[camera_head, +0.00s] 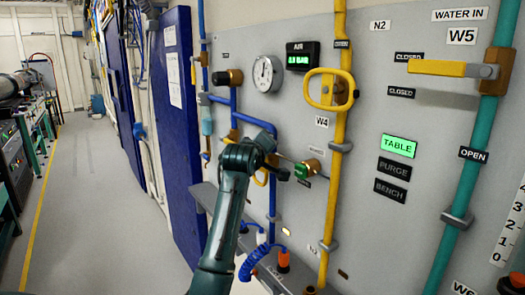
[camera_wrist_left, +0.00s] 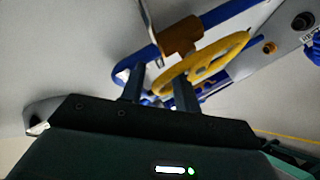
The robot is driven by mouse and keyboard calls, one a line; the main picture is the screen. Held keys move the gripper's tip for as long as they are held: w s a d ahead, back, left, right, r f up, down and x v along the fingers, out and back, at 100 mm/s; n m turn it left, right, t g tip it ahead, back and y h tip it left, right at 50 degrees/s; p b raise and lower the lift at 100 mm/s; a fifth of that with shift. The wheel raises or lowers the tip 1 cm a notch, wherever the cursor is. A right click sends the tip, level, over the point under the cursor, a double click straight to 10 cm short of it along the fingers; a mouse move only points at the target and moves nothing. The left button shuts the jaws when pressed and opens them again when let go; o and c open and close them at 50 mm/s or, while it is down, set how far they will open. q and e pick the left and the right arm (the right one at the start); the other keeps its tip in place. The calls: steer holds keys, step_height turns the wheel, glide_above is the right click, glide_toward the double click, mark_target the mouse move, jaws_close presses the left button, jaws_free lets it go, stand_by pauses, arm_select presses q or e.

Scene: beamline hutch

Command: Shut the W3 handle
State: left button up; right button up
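A yellow loop handle (camera_wrist_left: 205,65) on a brass-brown valve body (camera_wrist_left: 182,37) on a blue pipe lies just beyond my left fingertips in the left wrist view. The handle's near end overlaps the fingertips; I cannot tell if they touch. In the head view a small piece of this yellow handle (camera_head: 261,180) shows behind my left gripper (camera_head: 290,167), and the rest is hidden. No W3 label is readable, so I cannot confirm this is W3. My left gripper (camera_wrist_left: 157,85) has its fingers apart, with nothing clearly held. My right gripper is not in view.
A larger yellow loop handle (camera_head: 330,90) on a yellow pipe is up right. A green-ended brass fitting (camera_head: 307,169) sits close right of my gripper. A gauge (camera_head: 267,74) is above. A W5 lever (camera_head: 437,68) is far right. A grey ledge (camera_head: 205,195) runs below.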

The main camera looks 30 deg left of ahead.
arm_select(q)
steer(key=shift+c, duration=0.4)
jaws_close()
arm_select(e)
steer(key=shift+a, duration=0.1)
